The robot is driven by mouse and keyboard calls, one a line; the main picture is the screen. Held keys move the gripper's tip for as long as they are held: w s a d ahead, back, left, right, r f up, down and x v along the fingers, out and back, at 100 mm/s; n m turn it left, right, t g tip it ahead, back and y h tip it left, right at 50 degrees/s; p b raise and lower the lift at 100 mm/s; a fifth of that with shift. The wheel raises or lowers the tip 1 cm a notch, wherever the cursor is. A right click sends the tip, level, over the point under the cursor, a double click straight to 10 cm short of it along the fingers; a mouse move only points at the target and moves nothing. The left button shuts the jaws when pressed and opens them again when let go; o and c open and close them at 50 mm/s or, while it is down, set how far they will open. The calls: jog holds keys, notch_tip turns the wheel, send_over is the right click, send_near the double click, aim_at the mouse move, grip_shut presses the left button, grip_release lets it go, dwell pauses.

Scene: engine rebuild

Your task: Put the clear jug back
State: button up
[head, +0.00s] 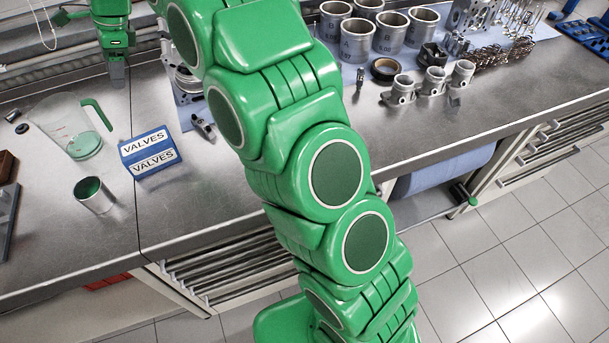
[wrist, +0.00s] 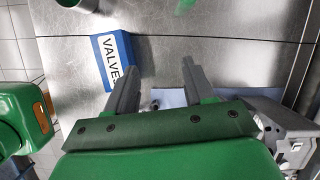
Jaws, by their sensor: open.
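The clear jug (head: 62,125) stands upright on the steel bench at the left of the head view. It has a green handle (head: 97,114) on its right side and a green base or contents at the bottom. My gripper (head: 118,84) is at the top left of the head view, beyond and to the right of the jug, apart from it. In the wrist view my gripper (wrist: 154,72) shows two grey fingers spread apart with nothing between them. A small green piece at the top edge there may be the jug's handle.
A blue VALVES box (head: 150,152) stands right of the jug, and a metal cup (head: 94,195) stands in front. The box also shows in the wrist view (wrist: 112,62). Cylinder liners (head: 357,40) and other engine parts fill the back right. The bench front left is mostly clear.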

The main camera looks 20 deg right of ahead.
jog(key=s+d+r+n+h, duration=0.15)
jog(key=s+d+n, duration=0.25)
jog(key=s+d, duration=0.55)
jog(key=s+d+r+n, duration=0.2)
jog(key=s+d+n, duration=0.1)
jog(key=s+d, duration=0.6)
jog(key=s+d+f+n, duration=0.2)
jog(key=s+d+n, duration=0.1)
jog(key=s, duration=0.6)
jog(key=s+d+f+n+g+h, duration=0.1)
jog(key=s+d, duration=0.4)
jog(key=s, duration=0.5)
jog(key=s+d+f+n+h, duration=0.1)
jog(key=s+d+f+n, duration=0.2)
jog(key=s, duration=0.6)
jog(key=shift+s+d+n+g, duration=0.35)
jog(key=shift+d+n, duration=0.45)
jog(key=shift+d, duration=0.15)
jog(key=shift+o, duration=0.4)
jog(key=shift+h, duration=0.25)
